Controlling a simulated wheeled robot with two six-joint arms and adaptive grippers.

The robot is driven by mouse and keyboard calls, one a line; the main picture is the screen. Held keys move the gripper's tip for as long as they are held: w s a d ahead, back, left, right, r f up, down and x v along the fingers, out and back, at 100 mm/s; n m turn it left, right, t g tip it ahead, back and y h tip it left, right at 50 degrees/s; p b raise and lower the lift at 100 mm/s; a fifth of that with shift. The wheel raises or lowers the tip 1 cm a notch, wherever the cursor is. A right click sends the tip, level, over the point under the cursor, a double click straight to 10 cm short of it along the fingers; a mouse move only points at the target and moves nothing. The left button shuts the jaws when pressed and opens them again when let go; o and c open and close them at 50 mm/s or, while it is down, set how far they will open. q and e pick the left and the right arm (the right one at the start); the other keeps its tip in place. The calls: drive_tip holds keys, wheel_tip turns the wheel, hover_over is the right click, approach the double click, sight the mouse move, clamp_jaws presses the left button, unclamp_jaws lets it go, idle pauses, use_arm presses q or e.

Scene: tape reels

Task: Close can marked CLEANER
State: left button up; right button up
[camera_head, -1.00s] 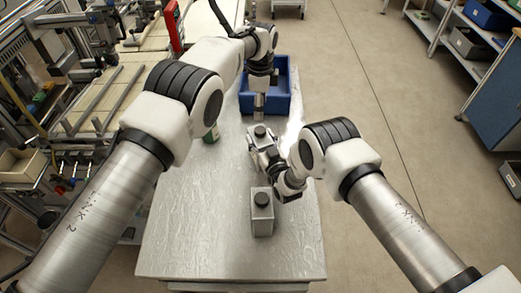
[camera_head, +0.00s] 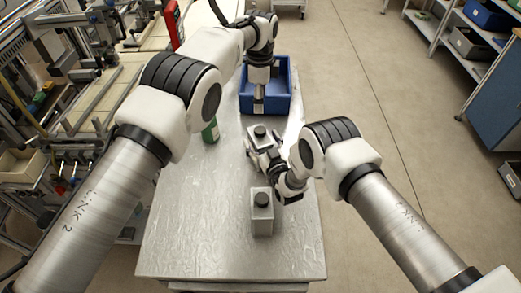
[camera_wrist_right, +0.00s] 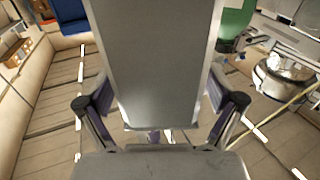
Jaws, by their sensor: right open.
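A grey rectangular can with a dark round cap (camera_head: 260,132) stands upright at mid-table. My right gripper (camera_head: 264,154) is at its near side, jaws open. In the right wrist view the fingers (camera_wrist_right: 165,108) stand on either side of a grey can (camera_wrist_right: 152,60), with no clear contact visible. A second grey can with a dark cap (camera_head: 262,214) stands nearer the front. A green can (camera_head: 210,131) stands at the left edge of the table, partly behind my left arm. I cannot read any CLEANER marking. My left gripper (camera_head: 259,104) points down by the blue bin; its jaws are unclear.
The blue bin (camera_head: 279,104) sits at the far end of the metal table (camera_head: 190,220). Machinery stands to the left, and shelves with bins (camera_head: 487,14) stand at the far right beyond open floor.

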drive_tip(key=v, duration=1.1)
drive_tip(key=shift+s, duration=0.2)
drive_tip(key=shift+d, duration=0.15)
